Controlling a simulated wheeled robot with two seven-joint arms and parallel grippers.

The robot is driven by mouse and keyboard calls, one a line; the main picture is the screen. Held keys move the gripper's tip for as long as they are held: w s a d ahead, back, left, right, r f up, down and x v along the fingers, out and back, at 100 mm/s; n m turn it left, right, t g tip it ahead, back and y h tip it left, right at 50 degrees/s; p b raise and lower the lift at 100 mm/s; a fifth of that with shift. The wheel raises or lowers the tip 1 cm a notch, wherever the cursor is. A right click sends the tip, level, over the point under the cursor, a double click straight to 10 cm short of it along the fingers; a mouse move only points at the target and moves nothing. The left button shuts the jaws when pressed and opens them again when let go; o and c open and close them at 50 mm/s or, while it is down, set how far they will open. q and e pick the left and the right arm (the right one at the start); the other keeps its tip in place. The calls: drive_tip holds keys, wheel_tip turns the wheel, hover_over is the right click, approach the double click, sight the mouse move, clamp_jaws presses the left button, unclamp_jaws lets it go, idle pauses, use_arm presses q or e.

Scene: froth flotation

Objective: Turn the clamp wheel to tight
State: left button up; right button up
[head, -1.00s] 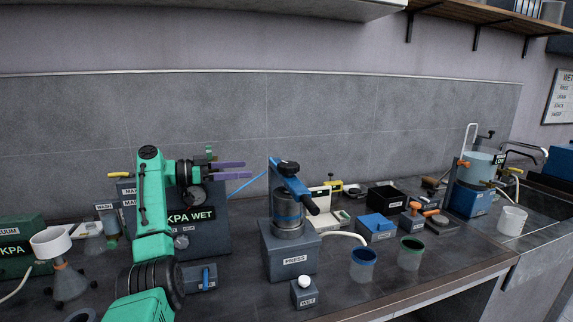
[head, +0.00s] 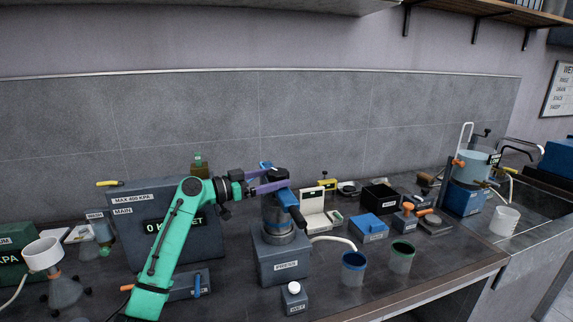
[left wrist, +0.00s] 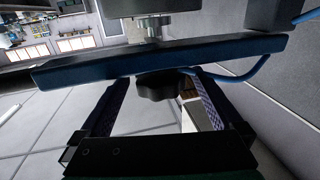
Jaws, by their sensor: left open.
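The press (head: 283,266) is a grey block labelled PRESS with a cylinder and a blue crossbar on top. Its clamp wheel, a black lobed knob, sits on the crossbar and shows in the left wrist view (left wrist: 157,86). In the head view my gripper mostly covers the wheel. My left gripper (head: 271,181) is at the top of the press with its purple fingers level with the wheel. In the left wrist view the open fingers (left wrist: 158,103) lie one on each side of the wheel, with visible gaps. The crossbar (left wrist: 240,50) lies just past the wheel. My right gripper is not in view.
The main panel box (head: 130,197) stands behind my left arm. A small box with a white knob (head: 294,288) is in front of the press. Blue-rimmed (head: 354,268) and green-rimmed cups (head: 401,258) stand to its right. The front right counter is clear.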

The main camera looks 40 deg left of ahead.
sight(288, 177)
use_arm(q)
drive_tip(key=p+x, duration=0.1)
drive_tip(key=x, duration=0.3)
drive_tip(key=shift+w+r, duration=0.15)
drive_tip(key=shift+w+d, duration=0.1)
drive_tip(key=c, duration=1.3)
drive_tip(key=f+m+g+h+b, duration=0.1)
drive_tip(key=h+b, duration=0.1)
drive_tip(key=b, duration=0.3)
drive_tip(key=shift+d+r+m+g+h, duration=0.1)
drive_tip(key=shift+r+m+g+h, duration=0.15)
drive_tip(key=shift+m+h, duration=0.3)
drive_tip(key=shift+d+r+m+g+h, duration=0.15)
drive_tip(key=shift+m+g+h, duration=0.3)
drive_tip(key=shift+g+h, duration=0.15)
drive_tip(key=shift+s+d+r+m+g+h, duration=0.1)
drive_tip(key=shift+s+m+g+h, duration=0.2)
drive_tip(key=shift+m+g+h, duration=0.25)
drive_tip(key=shift+d+m+g+h, duration=0.1)
drive_tip(key=shift+m+g+h, duration=0.2)
drive_tip(key=shift+m+h, duration=0.1)
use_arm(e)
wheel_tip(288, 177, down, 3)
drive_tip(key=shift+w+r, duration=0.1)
